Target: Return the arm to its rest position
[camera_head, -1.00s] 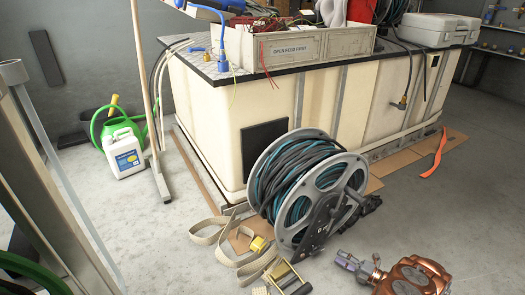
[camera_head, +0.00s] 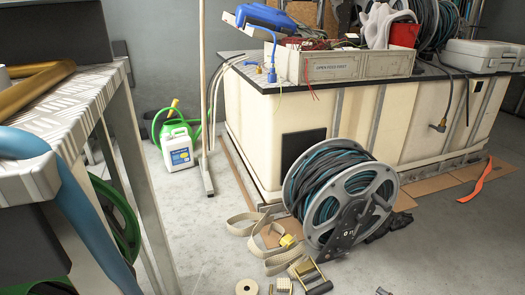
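Only a small grey tip, most likely of my gripper (camera_head: 383,291), shows at the bottom edge, right of centre. The rest of my gripper and arm is out of the frame, so I cannot tell whether the fingers are open or shut. The tip appears in front of the hose reel (camera_head: 342,195), apart from it. The reel has grey side discs, is wound with black and teal hose, and stands on the floor.
A cream tank (camera_head: 258,125) with a dark top stands behind the reel. A tan strap (camera_head: 245,225) and a ratchet buckle (camera_head: 312,275) lie on the floor. A metal bench (camera_head: 85,105) is close on the left. A white jug (camera_head: 178,152) stands behind. Floor at lower right is clear.

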